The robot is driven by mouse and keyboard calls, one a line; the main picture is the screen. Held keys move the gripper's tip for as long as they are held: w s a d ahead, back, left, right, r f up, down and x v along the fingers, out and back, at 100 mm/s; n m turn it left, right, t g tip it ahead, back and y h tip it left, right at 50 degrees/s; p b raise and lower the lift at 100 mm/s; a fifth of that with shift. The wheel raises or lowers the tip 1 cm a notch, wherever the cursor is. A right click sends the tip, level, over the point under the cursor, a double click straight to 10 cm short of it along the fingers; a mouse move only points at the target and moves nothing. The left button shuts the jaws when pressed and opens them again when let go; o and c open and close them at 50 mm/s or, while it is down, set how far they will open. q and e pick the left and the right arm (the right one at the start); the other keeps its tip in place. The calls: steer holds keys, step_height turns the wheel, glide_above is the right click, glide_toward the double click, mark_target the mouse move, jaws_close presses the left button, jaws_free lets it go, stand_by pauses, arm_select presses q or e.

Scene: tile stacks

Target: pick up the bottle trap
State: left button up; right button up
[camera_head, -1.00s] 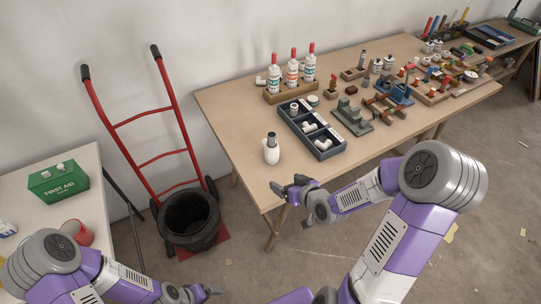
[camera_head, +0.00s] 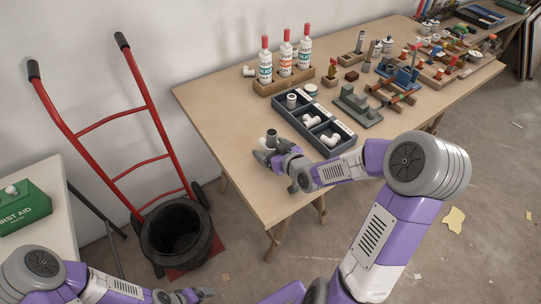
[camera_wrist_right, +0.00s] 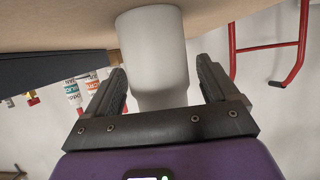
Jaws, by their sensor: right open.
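The bottle trap stands upright near the table's front left part; its grey top (camera_head: 271,138) shows in the head view, and my right gripper (camera_head: 268,154) hides most of its white body. In the right wrist view the white body (camera_wrist_right: 154,55) lies between the two open fingers of my right gripper (camera_wrist_right: 162,90). A gap shows at the right finger; contact at the left finger is hard to judge. My left gripper (camera_head: 200,293) is low at the bottom edge, away from the table, too small to read its jaws.
A dark divided tray (camera_head: 345,143) with white pipe fittings lies close behind the trap. Several bottles stand in a wooden rack (camera_head: 285,84) farther back. The wooden table (camera_head: 222,125) is bare to the left. A red hand truck (camera_head: 110,118) stands left of it.

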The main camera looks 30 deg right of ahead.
steer(key=shift+x, duration=0.8)
steer(key=c, duration=1.1)
steer(key=shift+c, duration=0.2)
steer(key=shift+r, duration=0.1)
